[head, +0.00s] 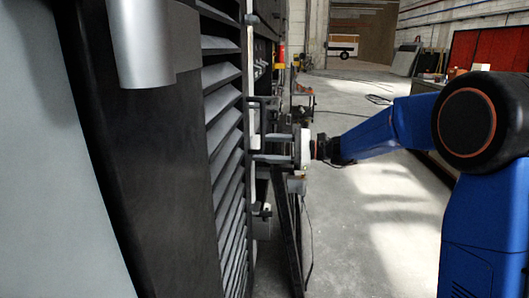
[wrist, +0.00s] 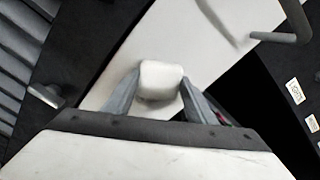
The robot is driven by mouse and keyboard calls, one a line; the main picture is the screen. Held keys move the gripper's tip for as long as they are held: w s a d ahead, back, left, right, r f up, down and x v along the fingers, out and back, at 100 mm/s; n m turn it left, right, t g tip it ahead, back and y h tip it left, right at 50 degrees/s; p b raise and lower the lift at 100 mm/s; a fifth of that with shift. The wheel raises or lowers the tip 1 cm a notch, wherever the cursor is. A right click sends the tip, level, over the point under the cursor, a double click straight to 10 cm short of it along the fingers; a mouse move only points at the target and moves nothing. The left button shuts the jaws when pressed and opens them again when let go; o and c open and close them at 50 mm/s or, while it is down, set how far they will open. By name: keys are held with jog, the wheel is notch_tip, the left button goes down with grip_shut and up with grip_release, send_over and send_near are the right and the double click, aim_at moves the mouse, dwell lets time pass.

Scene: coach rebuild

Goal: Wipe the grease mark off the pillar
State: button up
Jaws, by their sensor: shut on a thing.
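My gripper (wrist: 160,92) is shut on a white block-like wiping pad (wrist: 161,78), held between its two grey fingers. In the wrist view the pad is in front of a pale slanted strip, which looks like the pillar (wrist: 135,45). I cannot tell whether the pad touches it. A faint grey streak (wrist: 222,20) shows on the upper part of the strip; it may be the grease mark or a shadow of the handle. In the head view my gripper (head: 262,158) points left at the coach side, and the pad and mark cannot be made out there.
A grey bar handle (wrist: 290,32) stands out at the strip's upper right, and a smaller grey fitting (wrist: 45,96) is at left. Louvred panelling (head: 225,130) lines the coach side. Small white labels (wrist: 296,91) sit on a dark surface. The hall floor (head: 385,220) is mostly open.

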notch_tip(320, 180, up, 3)
dwell(0.4)
notch_tip(320, 180, down, 10)
dwell(1.6)
jog(key=shift+d, duration=0.1)
jog(key=shift+s+d, duration=0.1)
jog(key=shift+d, duration=2.75)
